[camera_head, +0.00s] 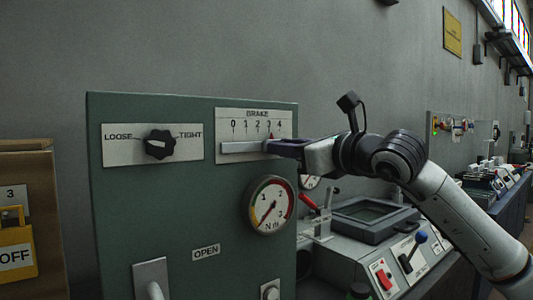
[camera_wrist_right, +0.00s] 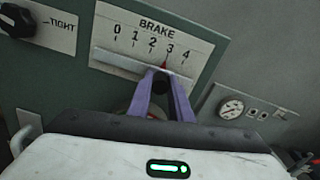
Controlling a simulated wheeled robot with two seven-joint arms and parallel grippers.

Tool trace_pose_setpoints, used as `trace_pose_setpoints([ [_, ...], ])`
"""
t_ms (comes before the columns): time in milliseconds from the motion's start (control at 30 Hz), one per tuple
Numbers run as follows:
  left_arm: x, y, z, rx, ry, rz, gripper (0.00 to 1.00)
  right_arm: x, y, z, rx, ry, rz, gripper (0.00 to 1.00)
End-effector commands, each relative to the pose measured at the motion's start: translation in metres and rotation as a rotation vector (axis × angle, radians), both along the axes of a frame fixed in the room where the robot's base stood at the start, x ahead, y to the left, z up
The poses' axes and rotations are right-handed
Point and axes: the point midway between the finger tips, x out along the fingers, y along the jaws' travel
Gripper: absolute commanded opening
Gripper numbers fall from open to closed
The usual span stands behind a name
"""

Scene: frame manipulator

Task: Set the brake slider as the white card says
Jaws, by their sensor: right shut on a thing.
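The brake scale plate (camera_head: 226,130) is on the green panel, with marks 0 to 4 above a pale slider bar (camera_head: 238,148). It also shows in the right wrist view (camera_wrist_right: 105,45). A small red pointer (camera_wrist_right: 164,63) stands at about the 3 mark. My right gripper (camera_head: 272,146) comes from the right. Its purple fingers (camera_wrist_right: 160,84) are shut on the dark slider knob (camera_wrist_right: 160,84), which they mostly hide. A light plate marked 3 (camera_head: 10,192) is at the far left; I cannot tell whether it is the white card. My left gripper is not in view.
A LOOSE–TIGHT knob (camera_head: 160,144) is left of the scale. A round gauge (camera_head: 270,205) sits just below my right gripper. A yellow OFF padlock (camera_head: 16,252) hangs at left. A bench console (camera_head: 390,255) lies under my right arm.

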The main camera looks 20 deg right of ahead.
Motion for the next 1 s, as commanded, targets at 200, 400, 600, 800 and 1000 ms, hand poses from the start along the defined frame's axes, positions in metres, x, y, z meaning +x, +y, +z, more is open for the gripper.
trace_pose_setpoints([
  [200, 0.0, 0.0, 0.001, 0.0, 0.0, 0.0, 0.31, 0.0, -0.001, 0.0, -0.002, 0.001, -0.002, 0.27],
  [400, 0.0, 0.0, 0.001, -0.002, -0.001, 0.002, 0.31, 0.001, 0.001, 0.0, -0.002, 0.001, 0.001, 0.37],
  [600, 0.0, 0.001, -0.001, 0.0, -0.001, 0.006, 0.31, -0.002, 0.001, 0.0, -0.002, 0.0, 0.001, 0.37],
  [800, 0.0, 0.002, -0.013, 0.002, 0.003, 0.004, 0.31, -0.028, -0.007, -0.003, -0.006, -0.003, 0.0, 0.37],
  [1000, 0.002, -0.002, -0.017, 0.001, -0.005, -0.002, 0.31, -0.067, -0.018, -0.003, -0.004, -0.001, -0.002, 0.37],
])
